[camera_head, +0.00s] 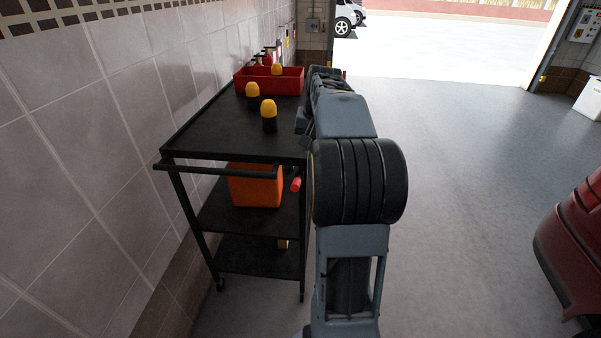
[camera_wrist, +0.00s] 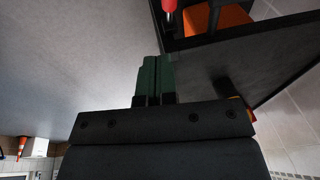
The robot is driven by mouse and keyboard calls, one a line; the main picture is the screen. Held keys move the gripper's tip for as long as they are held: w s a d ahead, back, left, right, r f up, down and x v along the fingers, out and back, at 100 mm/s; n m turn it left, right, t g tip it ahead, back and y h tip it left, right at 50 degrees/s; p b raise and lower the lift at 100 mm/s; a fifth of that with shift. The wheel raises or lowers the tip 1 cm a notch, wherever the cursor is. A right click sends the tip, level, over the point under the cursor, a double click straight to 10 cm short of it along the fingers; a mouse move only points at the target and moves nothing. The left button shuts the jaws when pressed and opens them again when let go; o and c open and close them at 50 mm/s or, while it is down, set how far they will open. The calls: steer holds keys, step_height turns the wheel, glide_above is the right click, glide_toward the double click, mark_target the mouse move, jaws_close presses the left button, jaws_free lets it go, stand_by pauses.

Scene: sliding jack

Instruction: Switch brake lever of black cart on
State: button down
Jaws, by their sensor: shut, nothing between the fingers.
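The black cart (camera_head: 205,135) stands along the tiled wall. A red-tipped lever (camera_head: 296,184), which looks like the brake lever, sticks out near its front right corner, below the top shelf. In the wrist view the red tip (camera_wrist: 169,8) shows at the top edge, ahead of my fingers and apart from them. My gripper (camera_wrist: 156,60) has its green fingers pressed together with nothing between them, beside the cart. In the head view my arm blocks a clear look at the fingers. Most of the lever's mounting is hidden or too dark to make out.
The cart's top holds several yellow-capped black items (camera_head: 269,115) and a red tray (camera_head: 285,82). An orange bin (camera_head: 254,187) sits on the middle shelf. The wall (camera_head: 80,150) is close on the cart's left. Open floor (camera_head: 465,190) lies to the right, with a red vehicle (camera_head: 575,245) at the far right edge.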

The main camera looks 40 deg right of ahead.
glide_above(299, 181)
steer(key=d, duration=0.1)
steer(key=s+x, duration=0.2)
steer(key=x, duration=0.6)
steer(key=shift+s+a+f+p, duration=0.1)
steer(key=shift+a+f+p, duration=0.15)
steer(key=shift+f, duration=0.35)
steer(key=shift+s+a+f+p, duration=0.15)
steer(key=shift+a+f+p, duration=0.1)
steer(key=shift+f, duration=0.35)
